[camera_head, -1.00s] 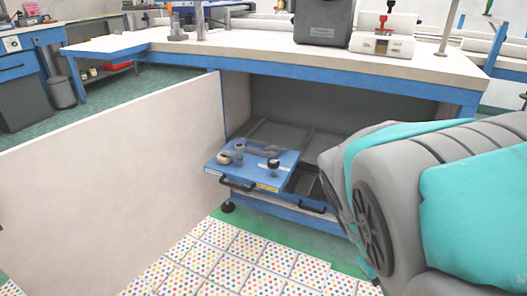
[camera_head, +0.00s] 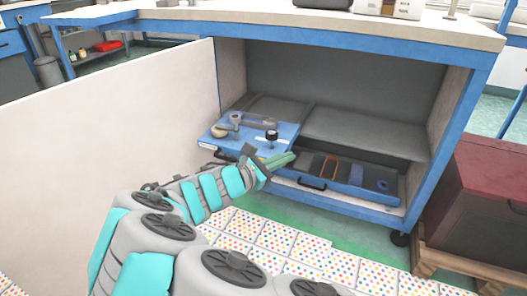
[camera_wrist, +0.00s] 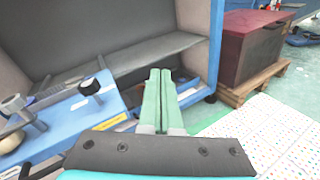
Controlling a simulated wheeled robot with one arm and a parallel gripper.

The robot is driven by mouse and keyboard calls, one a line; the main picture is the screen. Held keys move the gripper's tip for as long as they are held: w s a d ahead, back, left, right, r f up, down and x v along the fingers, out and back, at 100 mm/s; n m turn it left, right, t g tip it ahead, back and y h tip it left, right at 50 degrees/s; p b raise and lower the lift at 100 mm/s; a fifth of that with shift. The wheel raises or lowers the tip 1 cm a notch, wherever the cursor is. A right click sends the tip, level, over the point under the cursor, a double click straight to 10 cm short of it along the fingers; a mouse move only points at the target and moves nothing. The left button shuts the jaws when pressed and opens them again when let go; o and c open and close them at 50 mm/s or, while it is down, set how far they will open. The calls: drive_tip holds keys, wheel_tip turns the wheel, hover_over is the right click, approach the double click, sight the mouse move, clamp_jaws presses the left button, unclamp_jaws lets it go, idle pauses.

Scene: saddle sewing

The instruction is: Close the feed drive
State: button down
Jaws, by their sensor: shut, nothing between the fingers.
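A blue pull-out unit with knobs, which looks like the feed drive (camera_head: 284,136), sticks out from the open front of the cabinet. It has a dark front handle, a dark upright knob (camera_head: 271,137) and pale round parts. It also shows at the left in the wrist view (camera_wrist: 62,122). My gripper (camera_head: 292,157) is shut and empty, with its green fingers together. In the head view it lies in front of the unit's right front side. In the wrist view the fingers (camera_wrist: 160,72) are to the right of the unit; I cannot tell whether they touch it.
Beside the unit, a lower blue drawer (camera_head: 378,178) holds dark inserts. A grey shelf (camera_head: 365,130) spans the cabinet above it. A large pale panel (camera_head: 110,125) stands at the left. A dark red box (camera_head: 490,205) sits on a wooden pallet at the right. Dotted tiles cover the floor in front.

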drive_tip(key=w+a+f+n+t+y+b, duration=0.1)
drive_tip(key=a+f+n+t+y, duration=0.15)
drive_tip(key=a, duration=0.45)
drive_tip(key=a+f+n+t+y, duration=0.1)
drive_tip(key=a+f+n+t, duration=0.1)
drive_tip(key=a+f+n, duration=0.3)
drive_tip(key=b, duration=0.2)
approach(267, 139)
drive_tip(key=shift+m, duration=0.35)
drive_tip(key=shift+x, duration=3.45)
drive_tip(key=shift+s+d, duration=0.1)
